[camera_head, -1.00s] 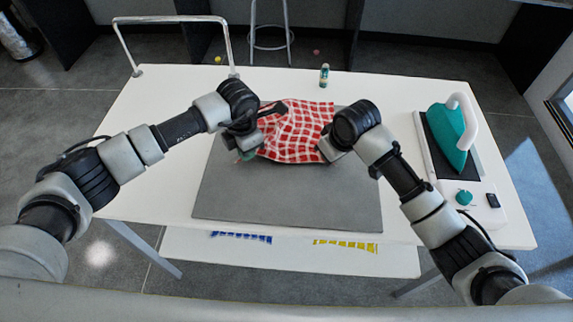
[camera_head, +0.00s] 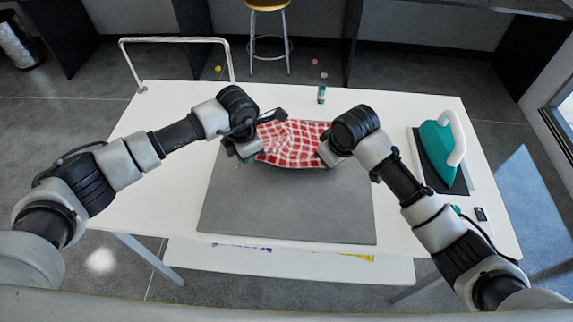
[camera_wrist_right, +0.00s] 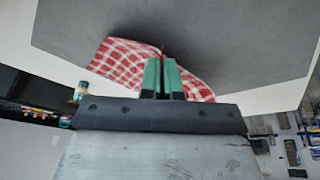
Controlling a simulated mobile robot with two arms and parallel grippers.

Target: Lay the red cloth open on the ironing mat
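The red-and-white checked cloth (camera_head: 290,146) is stretched between my two grippers over the far part of the grey ironing mat (camera_head: 285,215). It looks lifted and sags in folds; whether its lower edge touches the mat I cannot tell. My left gripper (camera_head: 246,158) is at the cloth's left end and appears closed on it, its fingertips mostly hidden. My right gripper (camera_head: 324,156) is at the right end. In the right wrist view its green fingers (camera_wrist_right: 163,62) are close together with the cloth (camera_wrist_right: 125,62) pinched between them and spreading to both sides.
A teal iron (camera_head: 438,152) stands on its dark pad at the table's right. A small bottle (camera_head: 321,94) stands at the far edge. A white rail frame (camera_head: 175,40) rises at the back left. The near half of the mat is bare.

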